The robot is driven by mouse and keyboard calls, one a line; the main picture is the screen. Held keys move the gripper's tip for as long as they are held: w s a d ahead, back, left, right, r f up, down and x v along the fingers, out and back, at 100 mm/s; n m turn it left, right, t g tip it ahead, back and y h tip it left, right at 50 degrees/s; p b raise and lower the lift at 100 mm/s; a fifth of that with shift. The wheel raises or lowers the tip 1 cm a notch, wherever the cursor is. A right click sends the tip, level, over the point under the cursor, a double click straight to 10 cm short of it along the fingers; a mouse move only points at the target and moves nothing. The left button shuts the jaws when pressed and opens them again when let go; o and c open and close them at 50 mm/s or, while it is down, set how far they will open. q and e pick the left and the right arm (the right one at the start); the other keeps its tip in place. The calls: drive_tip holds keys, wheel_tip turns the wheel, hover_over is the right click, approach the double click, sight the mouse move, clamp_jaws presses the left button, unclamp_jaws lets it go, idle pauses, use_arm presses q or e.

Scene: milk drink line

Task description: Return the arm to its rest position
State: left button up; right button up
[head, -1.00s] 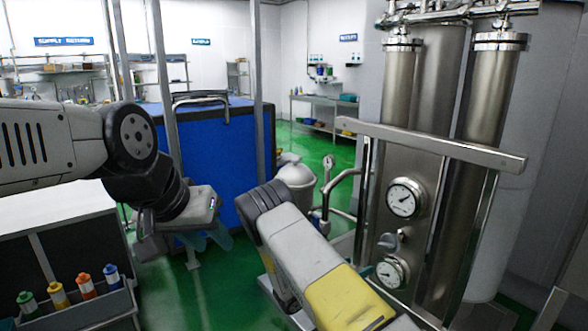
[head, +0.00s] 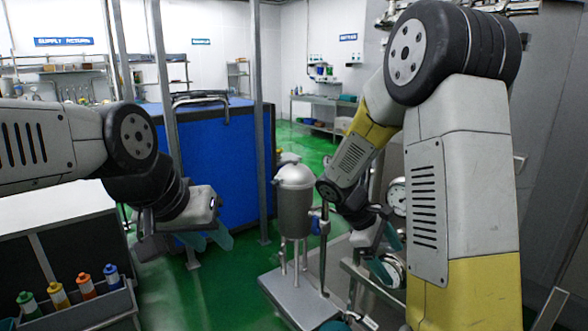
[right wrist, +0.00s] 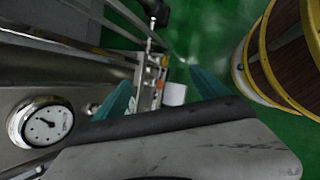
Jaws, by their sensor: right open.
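My right arm (head: 460,180) rises large at the right of the head view and bends at a high elbow. Its forearm slopes down to my right gripper (head: 386,254), which is in front of the steel filter unit and its lower gauge (head: 391,271). In the right wrist view the teal fingers of the right gripper (right wrist: 163,92) are spread apart with nothing held between them. My left gripper (head: 205,238) hangs at the left, fingers down, in front of the blue cabinet. It holds nothing visible; its finger gap is unclear.
A steel tank (head: 294,205) stands on a metal base plate (head: 300,298) left of my right forearm. A bottle rack (head: 90,308) is at the lower left, a blue cabinet (head: 225,140) behind. In the wrist view, a yellow-hooped barrel (right wrist: 285,60) stands right and a gauge (right wrist: 42,122) left.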

drive_tip(key=s+a+r+m+t+y, duration=0.3)
drive_tip(key=s+a+r+m+y, duration=0.1)
drive_tip(key=s+r, duration=0.3)
drive_tip(key=s+a+r+m+t+y, duration=0.3)
drive_tip(key=s+a+r+m+y, duration=0.2)
drive_tip(key=r, duration=0.4)
drive_tip(key=s+m, duration=0.1)
drive_tip(key=s, duration=0.1)
drive_tip(key=shift+s+t, duration=0.3)
drive_tip(key=shift+s, duration=0.1)
